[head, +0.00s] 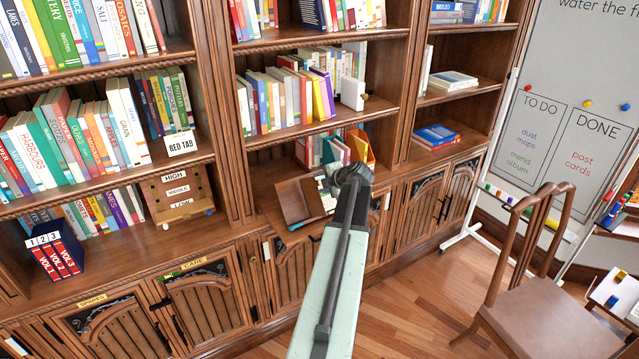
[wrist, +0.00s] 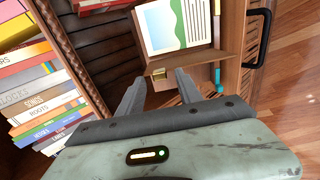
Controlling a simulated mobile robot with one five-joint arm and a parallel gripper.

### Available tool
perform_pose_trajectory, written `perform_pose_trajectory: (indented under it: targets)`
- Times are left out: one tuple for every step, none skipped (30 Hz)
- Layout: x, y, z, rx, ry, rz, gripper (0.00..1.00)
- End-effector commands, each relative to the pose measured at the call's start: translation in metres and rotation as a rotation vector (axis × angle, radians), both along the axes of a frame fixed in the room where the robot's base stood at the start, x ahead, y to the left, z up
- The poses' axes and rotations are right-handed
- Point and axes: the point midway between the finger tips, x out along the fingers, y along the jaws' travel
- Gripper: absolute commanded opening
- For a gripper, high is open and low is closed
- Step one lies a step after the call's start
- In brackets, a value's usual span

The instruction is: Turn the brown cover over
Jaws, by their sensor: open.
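A brown, open, box-like piece (head: 294,203) stands tilted on a low shelf left of my arm in the head view. It looks like the brown cover, but I cannot tell for sure. In the wrist view a page with a green, white and blue picture (wrist: 176,27) lies beyond my fingers, above a brown wooden ledge (wrist: 190,66). My gripper (wrist: 159,84) is open, its two fingers apart with nothing held. A small brass-coloured piece (wrist: 158,74) shows just past the fingertips; I cannot tell whether they touch it. In the head view my arm hides the fingertips.
Bookshelves full of books (head: 285,100) rise behind and beside the arm. An orange holder (head: 360,148) stands right of the shelf's books. In the wrist view a dark handle (wrist: 258,38) sticks out at right. A wooden chair (head: 540,285) stands at right, with open floor before it.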

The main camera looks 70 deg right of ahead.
Motion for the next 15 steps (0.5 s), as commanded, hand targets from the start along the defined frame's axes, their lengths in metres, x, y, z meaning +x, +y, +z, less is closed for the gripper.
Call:
perform_pose_trajectory:
  targets:
    - [-0.006,0.005,0.009,0.000,0.000,-0.001,0.42]
    - [-0.009,0.008,0.013,0.000,0.000,-0.001,0.42]
    - [-0.014,0.012,0.018,0.000,0.000,0.000,0.42]
    - [-0.018,0.015,0.022,0.001,0.001,0.000,0.42]
    - [-0.022,0.018,0.026,0.000,0.001,-0.001,0.42]
    - [-0.027,0.022,0.031,0.001,0.001,-0.001,0.42]
    - [-0.032,0.024,0.034,0.000,0.000,-0.002,0.42]
    - [-0.035,0.027,0.037,0.000,0.001,-0.001,0.42]
    - [-0.039,0.030,0.040,0.001,0.001,0.000,0.42]
    - [-0.041,0.031,0.041,0.001,0.001,0.000,0.42]
    - [-0.043,0.033,0.041,0.000,0.000,0.001,0.42]
    - [-0.044,0.033,0.041,0.000,0.000,0.001,0.42]
    - [-0.045,0.033,0.041,0.000,0.000,0.001,0.42]
    - [-0.045,0.033,0.040,0.000,0.000,0.001,0.42]
    - [-0.045,0.033,0.040,0.000,0.000,0.001,0.42]
